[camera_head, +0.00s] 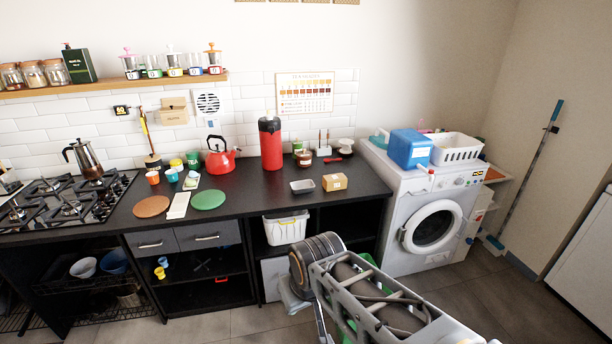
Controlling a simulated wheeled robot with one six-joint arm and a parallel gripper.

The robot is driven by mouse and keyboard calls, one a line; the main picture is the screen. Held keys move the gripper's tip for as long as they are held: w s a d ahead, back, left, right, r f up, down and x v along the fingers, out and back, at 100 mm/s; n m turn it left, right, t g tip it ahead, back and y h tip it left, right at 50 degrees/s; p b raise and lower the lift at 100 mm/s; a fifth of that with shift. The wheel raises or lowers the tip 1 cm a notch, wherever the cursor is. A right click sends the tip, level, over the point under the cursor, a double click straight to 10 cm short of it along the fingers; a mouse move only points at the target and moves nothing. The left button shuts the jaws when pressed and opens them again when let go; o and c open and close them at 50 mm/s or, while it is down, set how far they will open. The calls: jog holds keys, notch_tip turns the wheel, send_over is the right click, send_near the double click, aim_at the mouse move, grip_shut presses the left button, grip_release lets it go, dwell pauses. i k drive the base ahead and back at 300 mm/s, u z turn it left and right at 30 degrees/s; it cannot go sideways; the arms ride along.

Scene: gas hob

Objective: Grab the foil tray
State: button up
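The foil tray (302,187) is a small, shallow, silver-grey rectangular tray. It lies on the black countertop (262,205), near its front edge and right of the middle. A small brown cardboard box (335,182) stands just to its right, with a narrow gap. My arm shows at the bottom centre, below and in front of the counter, well apart from the tray. I cannot make out the fingers of my gripper in this view.
A red kettle (219,155) and tall red canister (270,144) stand behind left of the tray. Green (208,200) and brown (152,207) round mats lie left. A washing machine (430,215) stands right. The counter between the green mat and tray is clear.

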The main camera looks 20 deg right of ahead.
aim_at(305, 186)
jog(key=i, duration=1.9)
jog(key=u, duration=0.2)
